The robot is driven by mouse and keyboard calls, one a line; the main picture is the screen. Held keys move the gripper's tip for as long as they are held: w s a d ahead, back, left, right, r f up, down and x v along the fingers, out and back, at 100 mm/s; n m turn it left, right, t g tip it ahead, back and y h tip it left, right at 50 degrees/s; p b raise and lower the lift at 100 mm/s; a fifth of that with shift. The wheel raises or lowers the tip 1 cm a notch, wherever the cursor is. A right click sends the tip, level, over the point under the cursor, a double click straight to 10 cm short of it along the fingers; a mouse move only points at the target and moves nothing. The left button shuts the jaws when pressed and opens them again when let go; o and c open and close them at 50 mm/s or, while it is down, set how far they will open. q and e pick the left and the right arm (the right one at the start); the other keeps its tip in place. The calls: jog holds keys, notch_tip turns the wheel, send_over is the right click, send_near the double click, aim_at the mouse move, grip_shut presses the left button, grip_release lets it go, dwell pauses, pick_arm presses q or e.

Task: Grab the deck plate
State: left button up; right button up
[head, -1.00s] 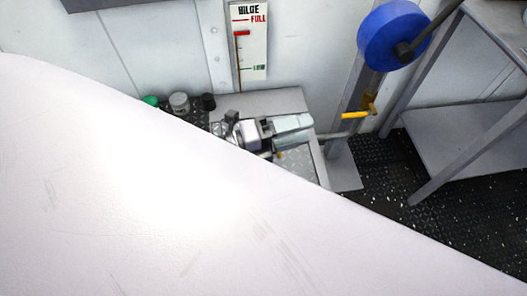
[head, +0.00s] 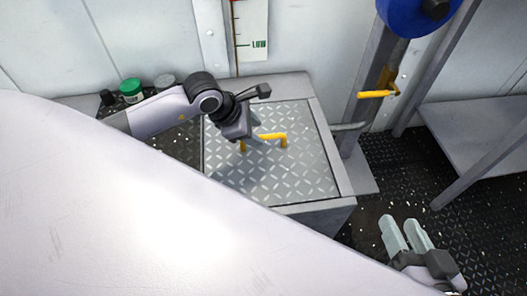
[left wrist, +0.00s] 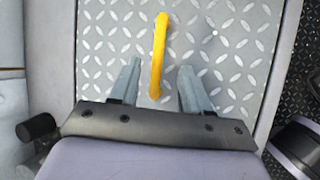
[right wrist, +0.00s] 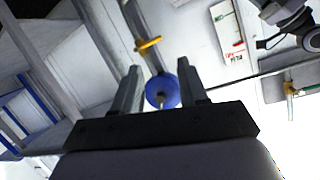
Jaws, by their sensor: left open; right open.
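The deck plate (head: 300,180) is a square, grey diamond-tread panel set in a raised light-grey frame, with a yellow bar handle (head: 272,138) on top. My left gripper (head: 243,142) is over the plate by the handle, its fingers mostly hidden by its own body in the head view. In the left wrist view my left gripper (left wrist: 155,88) is open, with the yellow handle (left wrist: 159,50) running between its fingers. I cannot tell whether they touch it. My right gripper (head: 408,236) is open and empty, over the dark floor to the right of the frame.
A green-lidded jar (head: 131,90) and other small containers stand at the back left. A blue wheel (head: 418,12) and a yellow lever (head: 378,94) are on the post behind. A grey bench (head: 475,140) stands at right. A large pale surface blocks the lower left.

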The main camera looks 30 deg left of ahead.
aim_at(262, 136)
pick_arm(q)
jog(key=b+x, duration=0.2)
jog(key=x, duration=0.3)
jog(key=shift+a, duration=0.1)
jog(key=shift+w+f+b, duration=0.3)
pick_arm(e)
jog(key=shift+s+d+n+t+h, duration=0.2)
jog(key=shift+d+n+t+h, duration=0.2)
jog(key=shift+d+t, duration=0.4)
jog(key=shift+d, duration=0.1)
pick_arm(q)
jog(key=shift+f, duration=0.25)
pick_arm(e)
jog(key=shift+f, duration=0.2)
pick_arm(q)
grip_shut()
jog(key=shift+s+f, duration=0.1)
dwell(0.3)
jog(key=shift+d, duration=0.25)
pick_arm(e)
jog(key=shift+r, duration=0.1)
